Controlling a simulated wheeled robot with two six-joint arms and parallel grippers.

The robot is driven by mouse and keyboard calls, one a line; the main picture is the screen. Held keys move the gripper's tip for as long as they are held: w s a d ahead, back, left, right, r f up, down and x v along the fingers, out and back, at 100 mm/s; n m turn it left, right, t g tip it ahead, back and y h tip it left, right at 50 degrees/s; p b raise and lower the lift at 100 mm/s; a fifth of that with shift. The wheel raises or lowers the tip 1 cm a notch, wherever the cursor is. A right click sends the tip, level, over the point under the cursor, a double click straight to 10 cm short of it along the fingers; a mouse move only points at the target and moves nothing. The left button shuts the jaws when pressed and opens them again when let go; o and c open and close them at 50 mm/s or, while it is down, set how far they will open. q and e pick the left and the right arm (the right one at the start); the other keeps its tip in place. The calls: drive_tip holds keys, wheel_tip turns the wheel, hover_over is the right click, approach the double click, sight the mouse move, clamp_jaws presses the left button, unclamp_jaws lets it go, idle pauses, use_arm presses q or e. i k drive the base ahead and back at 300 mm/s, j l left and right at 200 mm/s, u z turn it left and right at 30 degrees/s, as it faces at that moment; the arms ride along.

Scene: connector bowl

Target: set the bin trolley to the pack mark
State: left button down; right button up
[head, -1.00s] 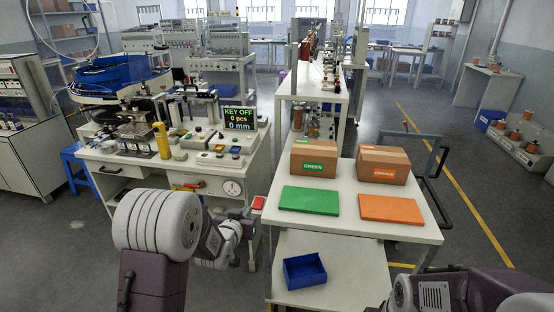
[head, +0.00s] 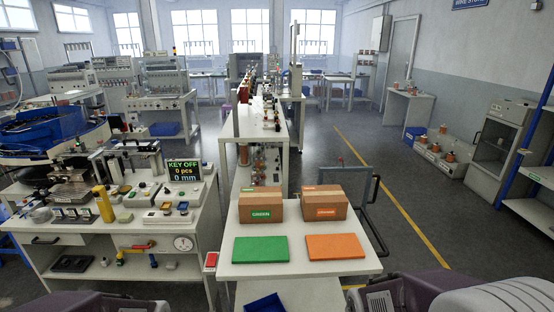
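A white surface (head: 318,294) carrying a blue bin (head: 264,304) shows at the bottom edge, mostly cut off; I cannot tell for sure whether it is the bin trolley. A dark push handle (head: 377,215) stands at the right of the white packing table (head: 300,268); what it belongs to is largely hidden. A short yellow strip (head: 353,287) lies on the floor right of the table; I cannot tell whether it is the pack mark.
The packing table holds a green mat, an orange mat and two cartons, GREEN (head: 262,204) and ORANGE (head: 324,203). A cluttered workbench (head: 120,225) stands left. Clear floor with a yellow line (head: 395,200) lies right, before a grey cabinet (head: 500,145).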

sight(301, 284)
drive_tip(key=l+u, duration=0.2)
drive_tip(key=l, duration=1.45)
drive_tip(key=l+u, duration=0.25)
drive_tip(key=l, duration=1.45)
drive_tip(key=i+l+z, duration=0.25)
drive_tip(key=i+z, duration=0.2)
